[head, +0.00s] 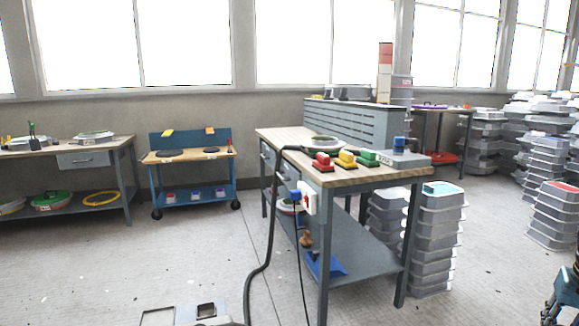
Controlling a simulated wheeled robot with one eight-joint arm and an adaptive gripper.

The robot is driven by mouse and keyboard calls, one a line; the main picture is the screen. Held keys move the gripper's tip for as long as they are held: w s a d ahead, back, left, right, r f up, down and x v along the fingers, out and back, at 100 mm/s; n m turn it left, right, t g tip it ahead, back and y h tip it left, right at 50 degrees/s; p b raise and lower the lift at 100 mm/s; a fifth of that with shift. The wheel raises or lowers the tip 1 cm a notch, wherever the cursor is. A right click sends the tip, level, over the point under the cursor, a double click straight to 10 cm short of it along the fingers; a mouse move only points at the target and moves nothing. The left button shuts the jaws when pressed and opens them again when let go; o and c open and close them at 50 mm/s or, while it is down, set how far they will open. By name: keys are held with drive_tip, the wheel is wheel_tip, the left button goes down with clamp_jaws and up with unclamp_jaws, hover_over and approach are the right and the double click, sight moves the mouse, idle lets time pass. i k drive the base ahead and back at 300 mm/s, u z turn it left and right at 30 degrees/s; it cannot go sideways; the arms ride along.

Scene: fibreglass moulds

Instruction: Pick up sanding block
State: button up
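Several hand blocks with raised grips stand in a row on the wooden top of the middle workbench (290,137). They are a red block (322,162), a yellow block (346,159) and a green block (366,158). They look like sanding blocks, but the task gives no colour, so I cannot tell which one is meant. My gripper (556,309) shows only in part as a dark jointed shape at the bottom right edge, far from the blocks. Its fingers are too dark and cut off to tell open from shut.
A grey tool with a blue knob (399,144) sits right of the blocks. A round mould (322,142) lies behind them. A black hose (264,268) hangs from the bench to the floor. Stacked grey moulds (432,240) stand by its right end. Floor left of the bench is open.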

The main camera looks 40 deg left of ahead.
sight(322, 164)
drive_tip(key=u, duration=0.7)
drive_tip(key=i, duration=1.1)
drive_tip(key=u, duration=0.55)
